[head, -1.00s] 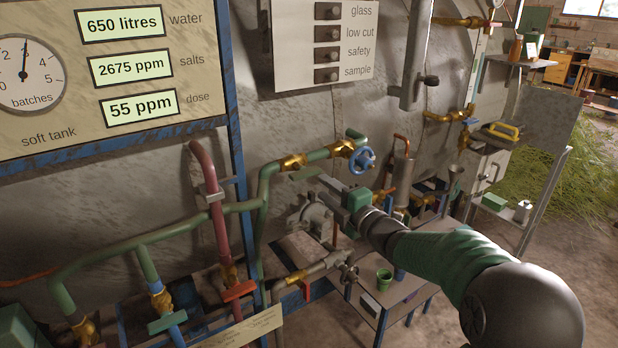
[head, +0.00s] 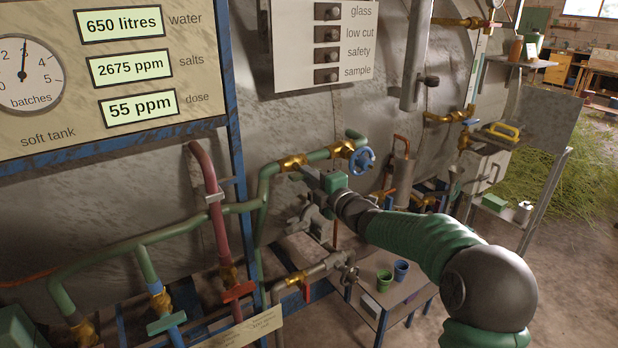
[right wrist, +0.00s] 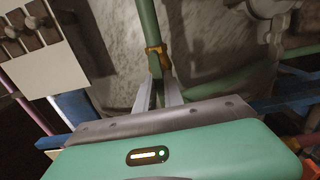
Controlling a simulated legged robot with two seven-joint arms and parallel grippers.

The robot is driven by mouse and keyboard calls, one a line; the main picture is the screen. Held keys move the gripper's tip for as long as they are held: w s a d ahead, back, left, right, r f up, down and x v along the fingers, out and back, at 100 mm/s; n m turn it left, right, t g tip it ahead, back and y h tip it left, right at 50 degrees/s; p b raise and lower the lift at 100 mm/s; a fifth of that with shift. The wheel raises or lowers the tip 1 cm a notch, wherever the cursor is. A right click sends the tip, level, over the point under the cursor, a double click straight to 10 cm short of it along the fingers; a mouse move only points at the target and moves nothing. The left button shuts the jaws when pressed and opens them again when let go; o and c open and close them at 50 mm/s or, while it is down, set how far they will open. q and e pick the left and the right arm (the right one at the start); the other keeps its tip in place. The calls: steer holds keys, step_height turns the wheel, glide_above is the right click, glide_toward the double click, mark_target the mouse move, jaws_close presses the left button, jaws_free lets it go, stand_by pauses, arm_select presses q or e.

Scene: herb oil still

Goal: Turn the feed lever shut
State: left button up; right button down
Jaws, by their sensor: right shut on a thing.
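The feed lever is a short green handle at a brass valve (head: 293,161) on the upper green pipe. My right gripper (head: 301,172) is at this lever, just below the valve, and covers most of it in the head view. In the right wrist view the two pale fingers (right wrist: 157,98) are shut on the green lever (right wrist: 155,73), with the brass fitting (right wrist: 158,55) just beyond their tips. The lever's exact angle is hard to tell. My left gripper is not in view.
A blue handwheel (head: 363,160) sits close to the right of the gripper. A red lever (head: 238,291) and another green lever (head: 167,323) are on lower pipes. A small table below holds a green cup (head: 384,280) and a blue cup (head: 401,271).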

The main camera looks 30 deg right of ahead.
steer(key=shift+f, duration=0.2)
steer(key=shift+s+f+m+p, duration=0.1)
steer(key=shift+f+m+p, duration=0.05)
steer(key=shift+m+p, duration=7.55)
steer(key=m+b, duration=0.2)
steer(key=m, duration=0.1)
steer(key=c, duration=1.5)
jaws_free()
steer(key=shift+o, duration=0.2)
